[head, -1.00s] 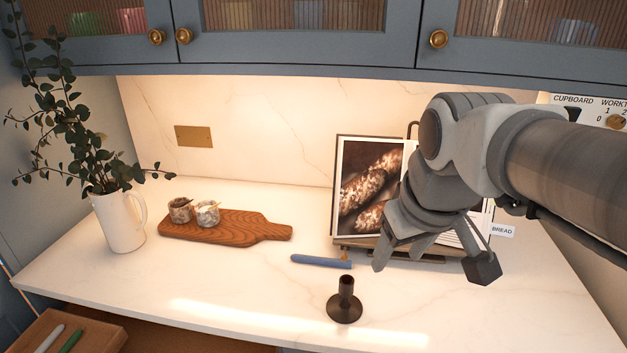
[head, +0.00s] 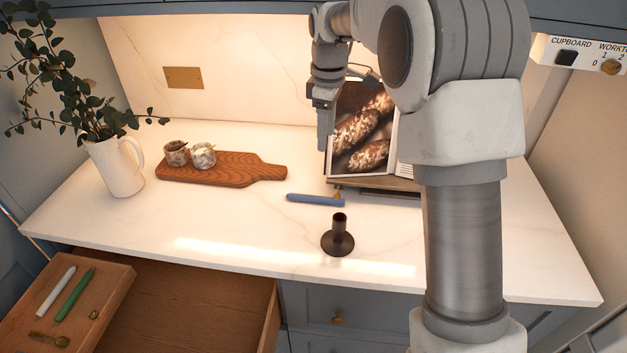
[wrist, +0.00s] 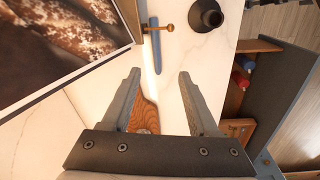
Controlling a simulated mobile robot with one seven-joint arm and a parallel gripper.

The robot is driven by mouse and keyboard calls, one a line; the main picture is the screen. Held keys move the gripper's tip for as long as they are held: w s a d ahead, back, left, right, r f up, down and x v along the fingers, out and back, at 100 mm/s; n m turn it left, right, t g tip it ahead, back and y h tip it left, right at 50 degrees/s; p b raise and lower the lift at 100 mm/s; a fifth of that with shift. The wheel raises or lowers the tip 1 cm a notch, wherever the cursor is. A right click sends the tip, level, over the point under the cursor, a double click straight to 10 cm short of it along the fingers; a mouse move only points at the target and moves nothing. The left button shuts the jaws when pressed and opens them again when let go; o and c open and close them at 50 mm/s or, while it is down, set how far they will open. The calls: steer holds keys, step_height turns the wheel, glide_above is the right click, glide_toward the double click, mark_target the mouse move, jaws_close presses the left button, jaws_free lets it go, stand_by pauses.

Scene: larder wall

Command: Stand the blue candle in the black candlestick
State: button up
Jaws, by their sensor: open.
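The blue candle (head: 315,200) lies on its side on the white worktop, its right end close to the cookbook stand. It also shows in the wrist view (wrist: 156,50), beyond my fingertips. The black candlestick (head: 338,238) stands upright in front of the candle, with nothing in its socket; the wrist view shows it at the top (wrist: 207,17). My gripper (head: 325,140) is above the worktop in front of the cookbook, up and behind the candle. In the wrist view my gripper (wrist: 160,75) has its two fingers wide apart with nothing between them.
An open cookbook (head: 362,130) on a stand is right behind the candle. A wooden board (head: 235,170) with two small jars and a white jug (head: 117,168) are at left. An open drawer (head: 200,310) and a tray (head: 105,300) with white and green candles are below the worktop's front edge.

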steer(key=n, duration=0.2)
glide_above(316, 199)
step_height(316, 199, down, 4)
steer(key=shift+g, duration=0.4)
steer(key=f, duration=1.2)
steer(key=shift+w+d+f+p, duration=0.1)
steer(key=shift+w+f+p, duration=0.1)
steer(key=shift+w+p, duration=0.15)
steer(key=shift+f+p, duration=0.3)
steer(key=shift+f, duration=2.35)
steer(key=shift+c, duration=0.2)
jaws_close()
